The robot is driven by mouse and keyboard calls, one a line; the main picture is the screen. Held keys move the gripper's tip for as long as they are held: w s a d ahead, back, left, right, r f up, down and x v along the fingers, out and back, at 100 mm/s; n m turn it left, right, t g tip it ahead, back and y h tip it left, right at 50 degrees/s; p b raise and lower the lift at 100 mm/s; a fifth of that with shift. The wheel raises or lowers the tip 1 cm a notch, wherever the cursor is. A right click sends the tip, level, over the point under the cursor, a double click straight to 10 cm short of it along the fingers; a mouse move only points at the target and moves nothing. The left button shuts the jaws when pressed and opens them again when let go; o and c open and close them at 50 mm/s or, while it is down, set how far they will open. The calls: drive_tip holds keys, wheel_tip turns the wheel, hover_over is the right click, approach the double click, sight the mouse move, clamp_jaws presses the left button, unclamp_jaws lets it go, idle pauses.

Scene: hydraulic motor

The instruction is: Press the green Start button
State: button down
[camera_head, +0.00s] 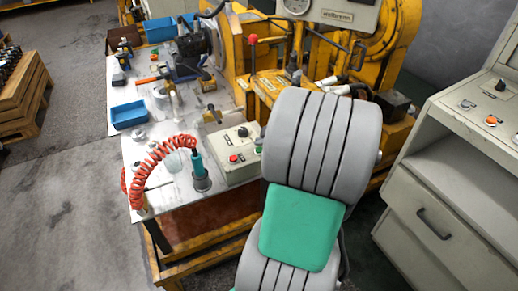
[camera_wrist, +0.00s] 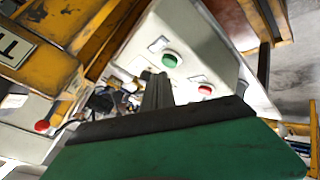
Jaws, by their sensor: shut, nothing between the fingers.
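The green Start button (camera_wrist: 171,60) is a round green cap on a pale control box (camera_wrist: 190,35) in the wrist view. A red button (camera_wrist: 205,89) sits on the same box to its lower right. My gripper (camera_wrist: 155,73) is shut and empty, with its dark fingertips just below and left of the green button in the picture. I see no clear contact; the exact gap cannot be told. In the head view the control box (camera_head: 225,168) stands on the bench, its green button (camera_head: 258,149) at the edge of my grey arm. My gripper is hidden there behind the arm.
The bench (camera_head: 160,190) also holds a coiled red hose (camera_head: 150,150), a teal-and-grey tool (camera_head: 199,172) and a blue tray (camera_head: 129,114). A yellow machine (camera_head: 235,45) stands behind. A grey console (camera_head: 450,180) with buttons is at right.

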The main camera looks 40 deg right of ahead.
drive_tip(key=shift+r+p, duration=1.25)
drive_tip(key=shift+r, duration=1.25)
drive_tip(key=shift+a, duration=0.1)
